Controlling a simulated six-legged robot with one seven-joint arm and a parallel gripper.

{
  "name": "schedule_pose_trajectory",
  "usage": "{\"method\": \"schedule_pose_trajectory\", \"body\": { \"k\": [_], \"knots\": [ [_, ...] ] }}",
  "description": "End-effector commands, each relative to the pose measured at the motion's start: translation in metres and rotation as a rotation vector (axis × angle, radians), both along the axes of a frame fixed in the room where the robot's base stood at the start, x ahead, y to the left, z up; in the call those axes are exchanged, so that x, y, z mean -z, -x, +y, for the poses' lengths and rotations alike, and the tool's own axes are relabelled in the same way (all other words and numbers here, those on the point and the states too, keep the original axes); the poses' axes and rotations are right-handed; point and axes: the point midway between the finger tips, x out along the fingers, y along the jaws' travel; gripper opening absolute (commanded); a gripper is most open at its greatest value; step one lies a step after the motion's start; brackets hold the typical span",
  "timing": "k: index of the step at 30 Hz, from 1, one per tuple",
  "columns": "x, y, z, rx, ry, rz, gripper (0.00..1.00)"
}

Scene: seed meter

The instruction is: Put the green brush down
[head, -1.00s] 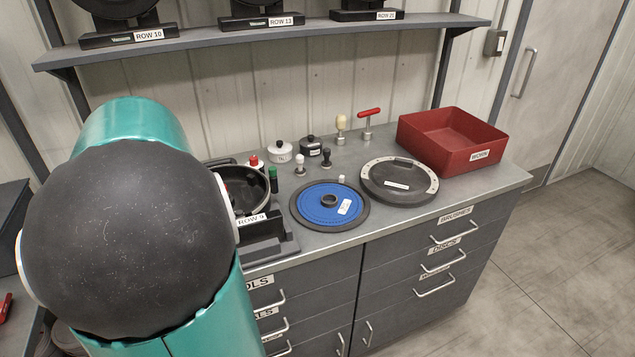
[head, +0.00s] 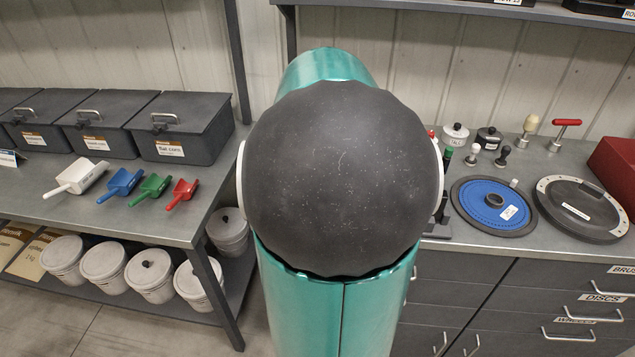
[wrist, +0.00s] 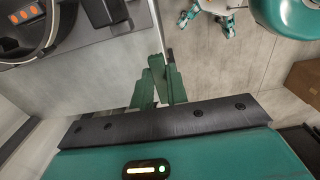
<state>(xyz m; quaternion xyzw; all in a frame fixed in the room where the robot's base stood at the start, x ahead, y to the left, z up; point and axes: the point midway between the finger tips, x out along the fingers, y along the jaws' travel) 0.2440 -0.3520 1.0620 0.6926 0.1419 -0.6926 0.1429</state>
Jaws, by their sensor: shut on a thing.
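In the wrist view my gripper (wrist: 161,68) is shut, with dark green parts at its jaws. I take the held thing to be the green brush, but its outline is hard to tell from the fingers. The jaws are over the front side of the grey bench, with floor to the right. In the head view my large arm joint hides the gripper and what it holds. A small green-topped piece (head: 448,154) stands on the right bench, just right of my arm.
The right bench holds a blue disc (head: 492,200), a round dark lid (head: 580,208), small knobs and a red bin (head: 614,165). The left bench has lidded boxes (head: 180,130) and several scoops. White buckets (head: 150,275) stand below. Open floor shows in the wrist view.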

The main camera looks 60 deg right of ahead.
Motion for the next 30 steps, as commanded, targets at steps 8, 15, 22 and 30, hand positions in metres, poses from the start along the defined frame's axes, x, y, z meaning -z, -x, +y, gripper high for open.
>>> {"method": "schedule_pose_trajectory", "body": {
  "k": [8, 15, 22, 30],
  "knots": [
    [0.028, -0.050, -0.032, -0.003, -0.005, -0.001, 0.00],
    [0.065, -0.086, -0.053, -0.003, -0.006, -0.001, 0.00],
    [0.087, -0.102, -0.064, -0.002, -0.003, -0.001, 0.00],
    [0.118, -0.106, -0.067, -0.002, -0.003, 0.000, 0.00]
  ]
}}
